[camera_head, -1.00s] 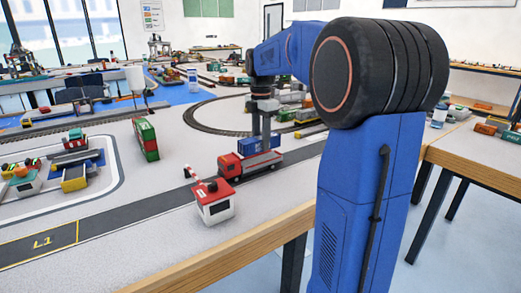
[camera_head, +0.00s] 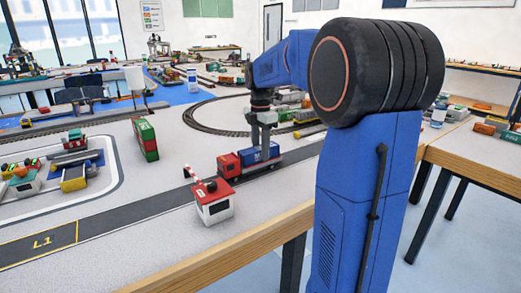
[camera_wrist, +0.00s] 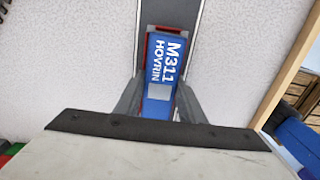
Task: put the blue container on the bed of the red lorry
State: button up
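The blue container (camera_head: 250,155) with white lettering sits level on the bed of the red lorry, right behind the cab, as far as I can see. The red lorry (camera_head: 229,166) stands on the grey road with its cab to the left. In the wrist view the container (camera_wrist: 166,62) fills the space between my fingers and hides most of the lorry, leaving a thin red edge (camera_wrist: 166,28) beyond it. My gripper (camera_head: 265,146) points down over the container, one finger along each long side, and looks shut on it. Any small gap at the fingers is hard to see.
A white hut with a red roof (camera_head: 212,203) and a barrier stands in front of the lorry, to the left. A stacked green and red container (camera_head: 146,139) stands behind, left. Curved rail track (camera_head: 205,117) lies behind. The table's wooden edge (camera_head: 240,250) is near.

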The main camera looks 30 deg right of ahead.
jog(key=shift+s+f, duration=0.1)
jog(key=shift+f, duration=0.2)
notch_tip(320, 180, up, 13)
dwell(0.5)
jog(key=shift+f, duration=0.1)
dwell(0.4)
